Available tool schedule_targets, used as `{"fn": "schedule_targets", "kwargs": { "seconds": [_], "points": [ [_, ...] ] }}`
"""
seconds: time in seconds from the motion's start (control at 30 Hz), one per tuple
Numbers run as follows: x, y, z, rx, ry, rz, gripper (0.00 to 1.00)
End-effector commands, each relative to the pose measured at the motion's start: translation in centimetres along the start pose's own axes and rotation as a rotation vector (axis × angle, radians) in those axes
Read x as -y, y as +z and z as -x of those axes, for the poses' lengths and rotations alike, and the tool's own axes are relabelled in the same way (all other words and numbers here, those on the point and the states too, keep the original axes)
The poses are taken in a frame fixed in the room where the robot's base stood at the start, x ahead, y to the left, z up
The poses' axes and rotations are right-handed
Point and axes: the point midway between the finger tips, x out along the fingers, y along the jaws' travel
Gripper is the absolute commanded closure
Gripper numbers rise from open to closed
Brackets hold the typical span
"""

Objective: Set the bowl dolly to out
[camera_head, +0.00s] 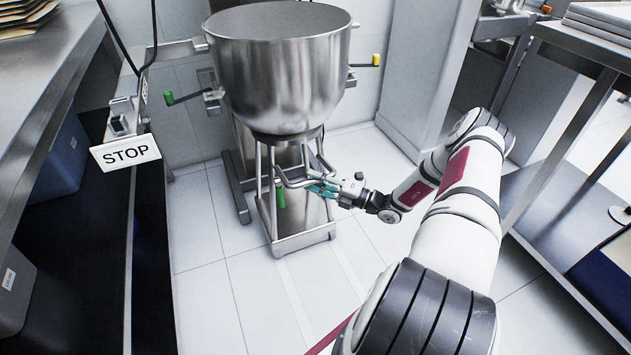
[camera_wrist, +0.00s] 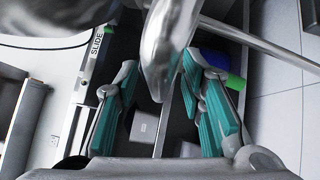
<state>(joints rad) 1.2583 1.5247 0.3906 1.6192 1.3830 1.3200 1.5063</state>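The bowl dolly (camera_head: 303,239) is a metal frame with a low base tray, standing on the floor under the large steel bowl (camera_head: 281,80). A bent metal handle bar (camera_head: 291,182) projects from its near side. My gripper (camera_head: 318,188) is at the right end of this bar. In the wrist view my gripper (camera_wrist: 160,85) has its teal-padded fingers on either side of the curved bar (camera_wrist: 166,45), apart from each other. Whether both pads press on the bar cannot be told. A label reading SLIDE (camera_wrist: 97,43) shows at the left. The bowl hides the dolly's top.
A green-handled lever (camera_head: 184,97) and a yellow-ended lever (camera_head: 367,64) flank the bowl. A green grip (camera_head: 280,197) hangs by the dolly. A STOP sign (camera_head: 126,152) and a bench stand left, a steel table (camera_head: 583,50) right. The tiled floor in front is clear.

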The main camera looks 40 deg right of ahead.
Motion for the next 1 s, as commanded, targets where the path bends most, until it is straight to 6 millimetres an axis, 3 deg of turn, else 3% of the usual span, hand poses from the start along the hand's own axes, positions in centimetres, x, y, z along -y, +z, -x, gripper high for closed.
{"fn": "schedule_targets", "kwargs": {
  "seconds": [0.13, 0.3, 0.67, 0.83, 1.0],
  "points": [
    [0.0, 0.0, 0.0, 0.000, 0.000, 0.000, 0.64],
    [0.0, 0.0, 0.0, 0.000, 0.000, 0.000, 1.00],
    [-0.1, -0.3, 0.4, 0.001, 0.000, -0.002, 1.00],
    [-0.6, -1.6, 1.7, 0.002, 0.001, -0.006, 1.00],
    [-1.4, -4.2, 4.3, 0.003, 0.000, -0.008, 1.00]
  ]
}}
